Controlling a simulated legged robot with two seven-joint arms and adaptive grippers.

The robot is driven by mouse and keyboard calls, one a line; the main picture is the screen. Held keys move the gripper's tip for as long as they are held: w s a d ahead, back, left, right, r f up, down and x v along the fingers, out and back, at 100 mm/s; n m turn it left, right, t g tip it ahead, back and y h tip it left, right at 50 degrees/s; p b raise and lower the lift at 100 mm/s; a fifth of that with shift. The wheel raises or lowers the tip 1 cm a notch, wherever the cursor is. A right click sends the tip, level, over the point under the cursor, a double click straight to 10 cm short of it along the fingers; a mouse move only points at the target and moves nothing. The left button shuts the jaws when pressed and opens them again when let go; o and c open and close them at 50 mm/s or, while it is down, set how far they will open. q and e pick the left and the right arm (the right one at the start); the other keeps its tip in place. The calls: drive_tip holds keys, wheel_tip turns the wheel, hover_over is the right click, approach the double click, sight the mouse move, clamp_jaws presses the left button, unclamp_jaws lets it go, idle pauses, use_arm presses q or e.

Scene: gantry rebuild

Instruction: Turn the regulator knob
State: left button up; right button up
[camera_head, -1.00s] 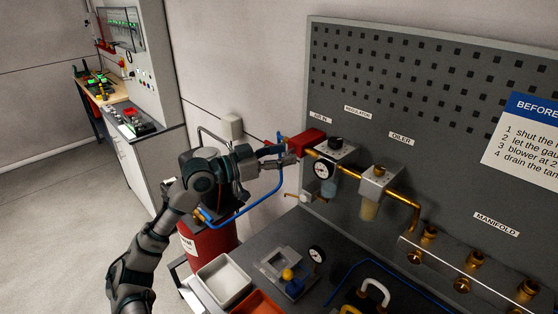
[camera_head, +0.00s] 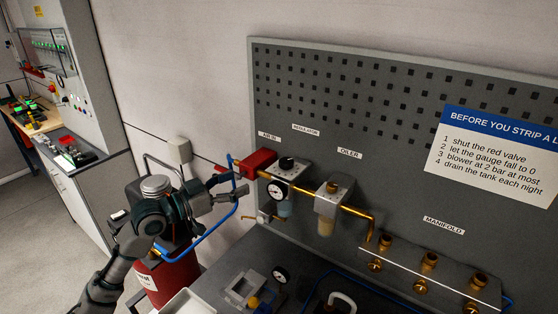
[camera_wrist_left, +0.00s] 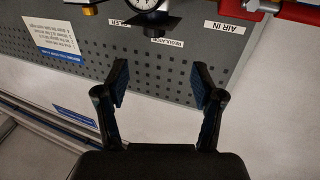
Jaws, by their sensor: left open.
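The regulator (camera_head: 289,171) is a grey block on the panel with a black knob (camera_head: 287,163) on top and a round white gauge (camera_head: 277,191) on its front. The knob also shows in the left wrist view (camera_wrist_left: 155,29), below the gauge (camera_wrist_left: 147,4) at the top edge. My left gripper (camera_head: 241,181) is open and empty, to the left of the regulator and near the red valve. In the left wrist view its two fingers (camera_wrist_left: 160,85) are spread and apart from the knob. My right gripper is out of view.
The red valve (camera_head: 259,162) sits left of the regulator. The oiler (camera_head: 328,199) and a brass pipe (camera_head: 358,212) lie to its right. A blue hose (camera_head: 205,236) runs beside my left gripper. A red tank (camera_head: 172,276) stands below. Brass manifold fittings (camera_head: 429,262) are at lower right.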

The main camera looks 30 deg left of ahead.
sight(280, 165)
use_arm(q)
drive_tip(key=p+x, duration=0.1)
drive_tip(key=x, duration=0.3)
drive_tip(key=p+x, duration=0.2)
drive_tip(key=x, duration=0.3)
drive_tip(key=d+p+x, duration=0.1)
drive_tip(key=x, duration=0.4)
drive_tip(key=shift+s+d+r+p, duration=0.1)
drive_tip(key=shift+s+r+p, duration=0.1)
drive_tip(key=shift+r+p, duration=0.15)
drive_tip(key=shift+w+d+f, duration=0.1)
drive_tip(key=shift+w+f, duration=0.15)
drive_tip(key=shift+w, duration=0.55)
drive_tip(key=shift+d, duration=0.2)
drive_tip(key=shift+c, duration=0.5)
drive_tip(key=shift+d+r, duration=0.1)
drive_tip(key=c, duration=1.1)
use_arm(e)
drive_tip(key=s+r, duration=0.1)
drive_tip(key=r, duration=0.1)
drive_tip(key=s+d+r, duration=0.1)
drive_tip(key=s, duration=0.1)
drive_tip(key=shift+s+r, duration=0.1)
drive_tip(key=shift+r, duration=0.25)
